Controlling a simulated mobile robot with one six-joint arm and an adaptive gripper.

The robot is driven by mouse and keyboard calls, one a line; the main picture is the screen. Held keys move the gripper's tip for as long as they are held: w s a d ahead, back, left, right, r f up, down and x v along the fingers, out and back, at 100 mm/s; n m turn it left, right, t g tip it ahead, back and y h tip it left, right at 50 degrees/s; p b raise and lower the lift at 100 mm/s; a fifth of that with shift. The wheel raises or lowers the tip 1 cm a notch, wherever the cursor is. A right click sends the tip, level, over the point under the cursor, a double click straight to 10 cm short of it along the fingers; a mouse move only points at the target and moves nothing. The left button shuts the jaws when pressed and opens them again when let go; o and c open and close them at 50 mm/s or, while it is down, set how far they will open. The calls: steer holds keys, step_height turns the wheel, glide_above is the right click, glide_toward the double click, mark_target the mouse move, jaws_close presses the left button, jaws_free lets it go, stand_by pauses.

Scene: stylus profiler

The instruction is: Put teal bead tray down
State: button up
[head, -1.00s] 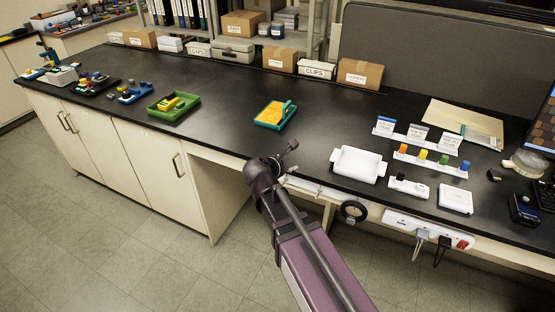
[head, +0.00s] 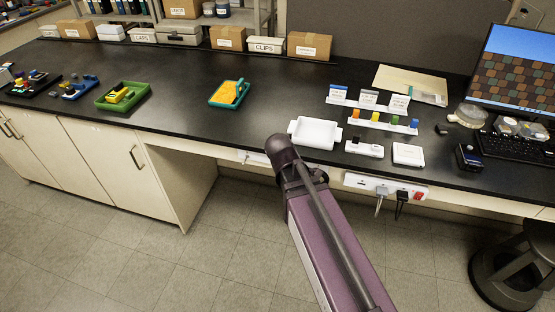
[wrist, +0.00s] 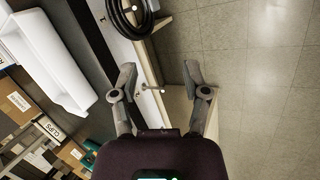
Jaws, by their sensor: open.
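The teal bead tray (head: 213,101) sits flat on the black bench in the head view, left of the middle, with orange contents inside it. It stands apart from my arm. My gripper (wrist: 160,76) is open in the wrist view, with nothing between its two fingers. It is out past the bench's front edge, with the floor and cabinet side below it. In the head view its fingers are hidden behind the end of my arm, which is to the right of and nearer than the tray.
A white tray (head: 296,128) stands near the front edge, with labelled racks (head: 378,122) and a white box (head: 408,154) to its right. A green tray (head: 122,107) is left of the teal one. Boxes (head: 310,46) line the back. Bare bench surrounds the teal tray.

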steer(key=s+d+f+m+g+y, duration=0.2)
steer(key=s+d+m+g+y, duration=0.1)
steer(key=s+m, duration=0.4)
steer(key=d+m+y, duration=0.1)
steer(key=d+m, duration=0.1)
steer(key=m, duration=0.1)
steer(key=shift+s+m+g, duration=0.25)
steer(key=shift+m+g, duration=0.05)
steer(key=shift+m, duration=0.1)
steer(key=shift+c, duration=0.2)
